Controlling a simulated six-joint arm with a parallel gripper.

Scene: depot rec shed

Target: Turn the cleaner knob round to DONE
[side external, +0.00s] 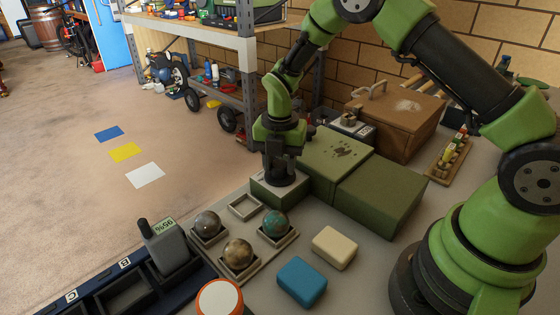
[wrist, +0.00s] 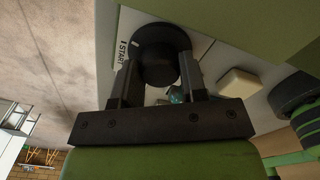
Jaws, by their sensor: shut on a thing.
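The cleaner is the small green box (side external: 268,194) at the near end of the green boxes, below my gripper (side external: 281,172). In the wrist view its dark round knob (wrist: 158,42) sits between the two fingers of my gripper (wrist: 158,72), which are shut on its sides. A white label with START and a short tick (wrist: 123,48) shows to the left of the knob. No DONE mark is visible in either view. In the side view the fingers mostly hide the knob.
Two larger green boxes (side external: 379,199) stand right beside the cleaner. In front are a tray with several balls (side external: 237,254), a blue block (side external: 302,281) and a cream block (side external: 335,247). A wooden box (side external: 397,122) stands behind. A grey device (side external: 167,246) stands in the dark rack at left.

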